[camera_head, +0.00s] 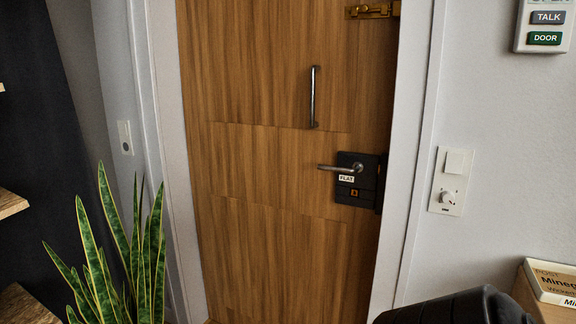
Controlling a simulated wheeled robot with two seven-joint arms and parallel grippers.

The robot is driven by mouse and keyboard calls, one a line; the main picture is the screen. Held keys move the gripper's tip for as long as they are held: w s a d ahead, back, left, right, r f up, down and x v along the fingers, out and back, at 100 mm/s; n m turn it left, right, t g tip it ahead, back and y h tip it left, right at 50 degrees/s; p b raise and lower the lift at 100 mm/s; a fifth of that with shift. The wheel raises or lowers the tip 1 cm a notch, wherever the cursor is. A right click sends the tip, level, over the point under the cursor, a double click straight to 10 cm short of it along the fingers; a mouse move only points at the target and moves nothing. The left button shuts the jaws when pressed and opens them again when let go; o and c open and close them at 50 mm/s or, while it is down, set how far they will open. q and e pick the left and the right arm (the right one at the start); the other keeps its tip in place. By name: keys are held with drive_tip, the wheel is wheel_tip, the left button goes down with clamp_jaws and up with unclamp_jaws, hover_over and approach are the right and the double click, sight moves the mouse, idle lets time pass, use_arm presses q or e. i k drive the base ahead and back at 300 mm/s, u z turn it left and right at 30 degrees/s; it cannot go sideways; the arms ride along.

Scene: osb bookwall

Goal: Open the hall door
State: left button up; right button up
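The hall door (255,170) is a wood-grain panel in a white frame and looks closed. A metal lever handle (340,168) sticks out to the left from a black lock case (358,192) at its right edge, with a small "FLAT" label on it. A vertical metal pull bar (313,97) is mounted above the lever. A brass slide bolt (372,10) sits at the door's upper right; I cannot tell whether it is engaged. Neither of my grippers is in view.
A potted-looking snake plant (110,262) stands at the lower left, in front of the frame. Wooden shelves (22,305) are at far left. A switch plate (450,180) and an intercom (545,28) with "TALK" and "DOOR" buttons are right. A box (550,282) lies lower right.

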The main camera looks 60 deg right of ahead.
sight(274, 92)
drive_tip(key=z, duration=0.4)
drive_tip(key=i, duration=0.9)
drive_tip(key=z, duration=0.8)
